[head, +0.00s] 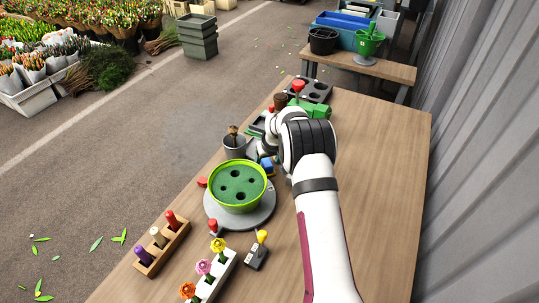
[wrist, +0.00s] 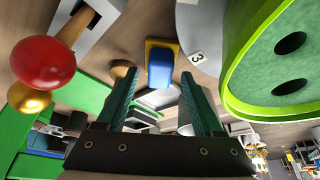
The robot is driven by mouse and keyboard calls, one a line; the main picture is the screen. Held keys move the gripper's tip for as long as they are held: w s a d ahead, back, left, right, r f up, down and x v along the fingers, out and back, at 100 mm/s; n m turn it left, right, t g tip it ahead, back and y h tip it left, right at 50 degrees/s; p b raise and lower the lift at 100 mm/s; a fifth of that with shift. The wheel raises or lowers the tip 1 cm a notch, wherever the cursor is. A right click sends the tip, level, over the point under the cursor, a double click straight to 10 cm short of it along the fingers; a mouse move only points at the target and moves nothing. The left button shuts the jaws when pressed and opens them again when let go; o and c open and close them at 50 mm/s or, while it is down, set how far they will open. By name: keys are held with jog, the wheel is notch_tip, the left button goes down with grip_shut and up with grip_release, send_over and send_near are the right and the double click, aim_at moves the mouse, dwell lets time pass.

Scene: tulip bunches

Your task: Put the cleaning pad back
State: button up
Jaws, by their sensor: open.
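The likely cleaning pad (wrist: 160,66) is a small blue block with a tan-yellow edge. In the wrist view it lies at the upper middle, beside the grey disc. In the head view the blue block (head: 266,165) shows just right of the green pot, partly hidden by my arm. My gripper (wrist: 158,76) has its two green fingers spread apart, with nothing clearly held. The blue block appears just beyond and between the fingertips; I cannot tell whether they touch it. The fingertips are mostly hidden behind my wrist in the head view.
A green pot with holes (head: 238,184) stands on a grey disc (head: 262,215) close beside my gripper. A grey cup (head: 235,146) with a brush is behind it. A red knob (wrist: 41,63) is near in the wrist view. A peg rack (head: 162,245) and flower holder (head: 214,275) stand in front. The table's right side is clear.

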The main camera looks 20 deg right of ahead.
jog(key=s+a+r+m, duration=0.1)
jog(key=s+a+r, duration=0.3)
jog(key=s+r, duration=1)
jog(key=s+a+r+m+g, duration=0.1)
jog(key=s+a, duration=0.2)
jog(key=s, duration=0.7)
jog(key=s+a+r+m+g+y, duration=0.1)
jog(key=s+a+r+m+g, duration=0.1)
jog(key=s, duration=0.8)
jog(key=s+a+r+m+g, duration=0.1)
jog(key=s+a, duration=0.3)
jog(key=s, duration=0.7)
jog(key=shift+r+m+g+y, duration=0.3)
jog(key=shift+r+y, duration=0.05)
jog(key=shift+y, duration=0.05)
